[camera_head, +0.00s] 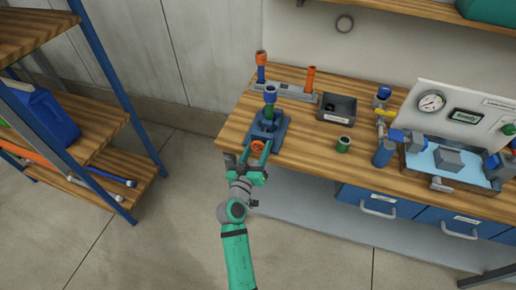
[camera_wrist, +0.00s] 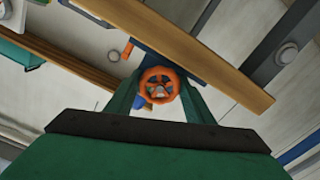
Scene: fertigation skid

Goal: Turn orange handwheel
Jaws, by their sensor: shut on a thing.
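The orange handwheel (camera_head: 257,147) sits at the front of a dark blue fixture (camera_head: 267,127) near the left front edge of the workbench. In the wrist view the handwheel (camera_wrist: 160,85) is a round spoked wheel seen face on. My gripper (camera_head: 256,157) reaches it from the front, its green fingers on either side of the rim. In the wrist view the fingers (camera_wrist: 159,95) close on the wheel from left and right. The fingertips are partly hidden by the wheel. A green piece with a blue top (camera_head: 270,95) stands upright in the fixture.
A grey rack (camera_head: 285,92) with blue and orange tubes stands behind the fixture. A dark bin (camera_head: 337,107), a green cup (camera_head: 344,144) and a gauge panel (camera_head: 460,115) are to the right. A shelf unit (camera_head: 90,140) stands left, with clear floor between.

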